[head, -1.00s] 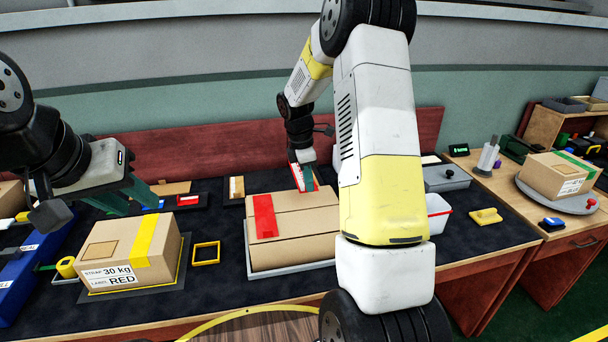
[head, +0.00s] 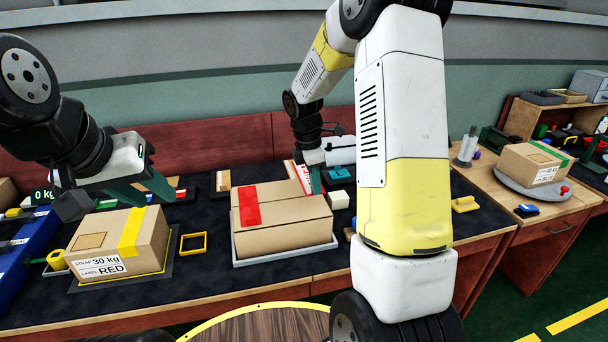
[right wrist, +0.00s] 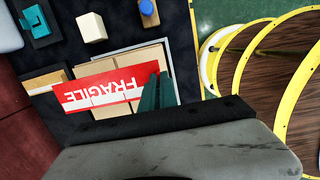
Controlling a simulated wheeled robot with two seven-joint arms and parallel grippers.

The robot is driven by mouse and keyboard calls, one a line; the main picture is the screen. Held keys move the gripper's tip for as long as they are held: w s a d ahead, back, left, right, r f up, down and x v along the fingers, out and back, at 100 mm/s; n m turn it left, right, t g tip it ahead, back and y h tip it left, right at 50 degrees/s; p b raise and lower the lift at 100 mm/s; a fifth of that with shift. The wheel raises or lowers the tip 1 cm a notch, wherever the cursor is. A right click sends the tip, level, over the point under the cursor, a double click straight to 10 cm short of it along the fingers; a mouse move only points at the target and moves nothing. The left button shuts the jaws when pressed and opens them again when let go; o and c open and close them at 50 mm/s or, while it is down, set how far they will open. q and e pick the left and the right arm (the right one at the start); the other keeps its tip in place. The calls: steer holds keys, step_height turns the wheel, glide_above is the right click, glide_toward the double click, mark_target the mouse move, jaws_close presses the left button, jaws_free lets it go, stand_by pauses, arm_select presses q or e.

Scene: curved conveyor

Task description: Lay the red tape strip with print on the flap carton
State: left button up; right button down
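The flap carton (head: 285,221) sits closed on a grey tray (head: 288,257) in the middle of the bench. A red strip (head: 249,205) lies over its left part. My right gripper (head: 315,181) is shut on the red tape strip with print (head: 302,177), white and red, above the carton's back right part. In the right wrist view the printed strip (right wrist: 105,84) reads FRAGILE, hangs from my gripper's fingers (right wrist: 155,94) and overlaps the carton; I cannot tell whether it touches. My left gripper (head: 143,190) looks open and empty, above the yellow-taped carton (head: 117,243).
The yellow-taped carton stands on a dark mat left, with a yellow square frame (head: 193,243) beside it. A carton with green tape (head: 534,165) stands on a round turntable at right. My right arm hides part of the bench.

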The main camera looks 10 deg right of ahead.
mark_target(317, 215)
steer(key=shift+f, duration=3.7)
steer(key=c, duration=1.6)
jaws_free()
steer(key=shift+o, duration=0.2)
steer(key=r, duration=0.5)
steer(key=a+r, duration=0.1)
steer(key=r, duration=0.1)
steer(key=shift+a+r, duration=0.1)
steer(key=shift+r, duration=0.25)
